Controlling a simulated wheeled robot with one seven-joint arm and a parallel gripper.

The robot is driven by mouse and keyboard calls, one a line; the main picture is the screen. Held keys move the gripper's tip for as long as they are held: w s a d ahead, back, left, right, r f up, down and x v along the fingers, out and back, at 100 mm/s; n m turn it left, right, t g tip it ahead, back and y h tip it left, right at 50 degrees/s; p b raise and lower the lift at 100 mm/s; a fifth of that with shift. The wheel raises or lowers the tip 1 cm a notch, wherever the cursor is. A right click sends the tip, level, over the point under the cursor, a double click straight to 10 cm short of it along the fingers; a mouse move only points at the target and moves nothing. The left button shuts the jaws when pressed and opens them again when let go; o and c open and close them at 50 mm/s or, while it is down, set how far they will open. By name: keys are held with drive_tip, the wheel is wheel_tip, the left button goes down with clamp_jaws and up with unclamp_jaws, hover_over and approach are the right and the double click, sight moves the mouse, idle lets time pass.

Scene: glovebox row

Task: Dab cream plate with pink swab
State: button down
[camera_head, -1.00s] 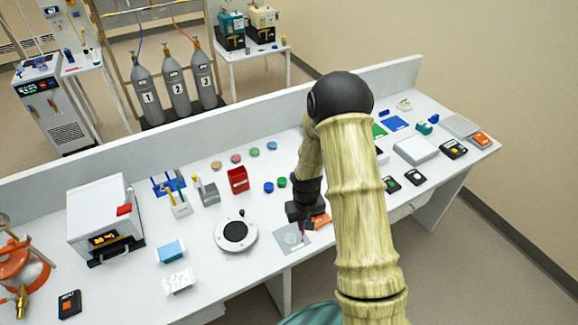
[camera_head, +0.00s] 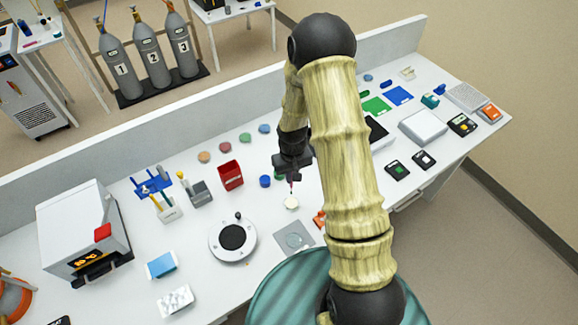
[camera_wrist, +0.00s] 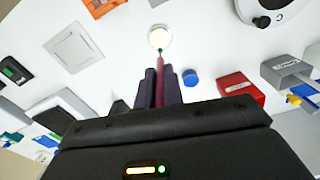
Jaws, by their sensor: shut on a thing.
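The cream plate (camera_head: 291,202) is a small round pale disc on the white bench, just in front of my gripper. It also shows at the top of the wrist view (camera_wrist: 159,37). My gripper (camera_head: 291,178) points down and is shut on the pink swab (camera_wrist: 159,92), which stands out between the two dark fingers (camera_wrist: 160,73). The swab's dark tip reaches the plate's near edge in the wrist view. I cannot tell whether the tip touches the plate or hovers just above it.
A grey square pad (camera_head: 293,240) with a clear round dish lies in front of the plate. A blue cap (camera_head: 265,181) and a red box (camera_head: 230,176) stand to the left. A round white device (camera_head: 233,238) with a dark centre is further left. An orange item (camera_head: 319,218) is partly hidden by my arm.

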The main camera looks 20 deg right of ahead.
sight(292, 187)
drive_tip(key=shift+s+r, duration=0.1)
drive_tip(key=shift+s, duration=0.05)
drive_tip(key=shift+f, duration=0.3)
drive_tip(key=shift+f+b, duration=1.9)
drive_tip(key=shift+f, duration=0.55)
drive_tip(key=c, duration=2.1)
unclamp_jaws()
drive_tip(key=shift+c, duration=0.2)
drive_tip(key=shift+d, duration=0.1)
clamp_jaws()
drive_tip(key=shift+s, duration=0.1)
drive_tip(key=shift+a, duration=0.2)
drive_tip(key=shift+d+f+b, duration=0.1)
drive_tip(key=shift+f+b, duration=0.15)
drive_tip(key=shift+b, duration=0.05)
